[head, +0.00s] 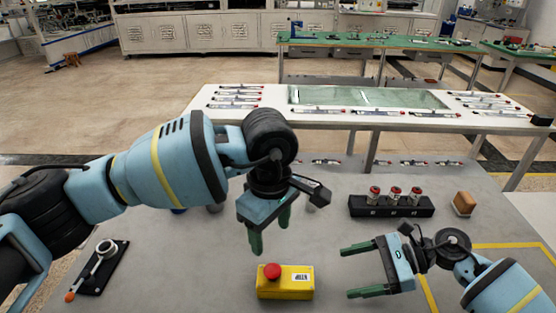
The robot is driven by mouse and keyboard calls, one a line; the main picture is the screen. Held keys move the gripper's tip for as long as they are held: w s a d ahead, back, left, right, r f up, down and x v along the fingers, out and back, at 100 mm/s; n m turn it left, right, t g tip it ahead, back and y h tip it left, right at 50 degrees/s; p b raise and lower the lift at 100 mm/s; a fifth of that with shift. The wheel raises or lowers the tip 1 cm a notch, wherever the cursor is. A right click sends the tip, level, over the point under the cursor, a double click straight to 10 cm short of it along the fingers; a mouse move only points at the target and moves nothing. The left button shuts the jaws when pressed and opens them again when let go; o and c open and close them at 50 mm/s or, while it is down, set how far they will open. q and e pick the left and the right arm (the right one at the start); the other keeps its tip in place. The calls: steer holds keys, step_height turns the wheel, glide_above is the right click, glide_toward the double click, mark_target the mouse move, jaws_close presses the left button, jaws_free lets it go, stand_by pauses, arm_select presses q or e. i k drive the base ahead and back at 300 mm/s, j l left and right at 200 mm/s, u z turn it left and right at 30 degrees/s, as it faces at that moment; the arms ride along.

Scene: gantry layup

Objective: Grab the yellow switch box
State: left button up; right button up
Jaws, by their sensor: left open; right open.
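The yellow switch box (285,287) sits on the grey table near its front edge, with a red round button on top and a white label on its front. My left gripper (270,232) hangs above and behind the box, green fingers pointing down, open and empty. My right gripper (356,270) is to the right of the box, fingers pointing left toward it, open and empty. Neither gripper appears to touch the box. No part of the box seems hidden.
A black holder (391,208) with red-topped pieces and a brown block (464,203) stand at the right back of the grey table (185,270). A lever device (97,268) lies at the left. Yellow tape marks the right side. A white bench (350,115) stands behind.

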mark_target(285, 282)
steer(key=k, duration=1)
